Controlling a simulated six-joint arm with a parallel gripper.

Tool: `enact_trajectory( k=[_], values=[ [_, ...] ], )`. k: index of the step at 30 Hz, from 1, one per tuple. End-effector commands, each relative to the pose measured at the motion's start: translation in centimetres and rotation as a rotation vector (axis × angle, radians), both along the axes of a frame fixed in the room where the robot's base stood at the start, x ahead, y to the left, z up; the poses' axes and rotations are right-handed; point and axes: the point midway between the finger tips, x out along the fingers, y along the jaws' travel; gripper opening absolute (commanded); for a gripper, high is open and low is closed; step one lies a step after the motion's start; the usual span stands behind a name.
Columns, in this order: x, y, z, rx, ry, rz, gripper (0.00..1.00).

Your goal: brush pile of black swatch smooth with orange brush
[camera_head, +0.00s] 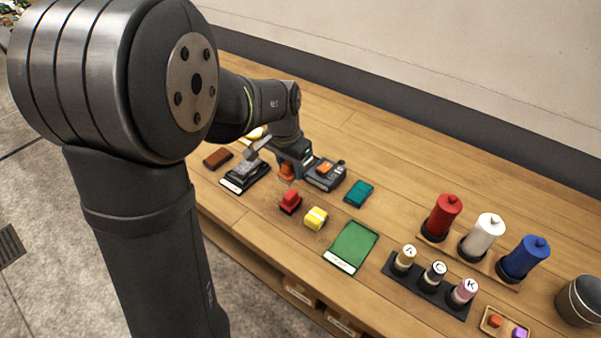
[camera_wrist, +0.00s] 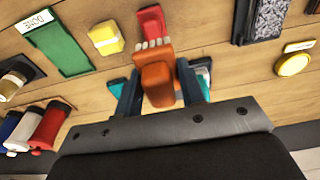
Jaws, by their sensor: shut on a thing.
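My gripper (camera_head: 291,167) is shut on the orange brush (camera_head: 287,173). In the wrist view the orange brush (camera_wrist: 157,82) sits between my two dark fingers (camera_wrist: 157,68), its pale bristles showing at the end away from my palm. The black swatch (camera_wrist: 269,18) shows at the top right of the wrist view, with a patterned surface in a dark frame. In the head view its dark tray (camera_head: 237,184) lies left of my gripper, with a grey piece above it. The brush is apart from the swatch. I cannot tell the brush's exact height over the table.
Red (camera_head: 290,201) and yellow (camera_head: 316,217) brushes stand in front of my gripper. A teal swatch (camera_head: 358,193) and green DONE mat (camera_head: 353,244) lie to the right, a brown block (camera_head: 217,158) to the left. Coloured spools (camera_head: 443,216) and labelled bottles (camera_head: 434,273) stand farther right.

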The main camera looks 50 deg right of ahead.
Motion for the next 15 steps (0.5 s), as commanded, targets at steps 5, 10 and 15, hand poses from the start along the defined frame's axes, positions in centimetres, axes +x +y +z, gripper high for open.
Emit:
enact_trajectory(
  k=[5,10,15],
  values=[
    [7.2,0.4,0.2,0.002,-0.001,0.010,0.18],
    [13.1,1.6,0.4,0.001,0.000,0.008,0.18],
    [16.8,2.8,0.5,-0.001,0.000,0.004,0.18]
  ],
)
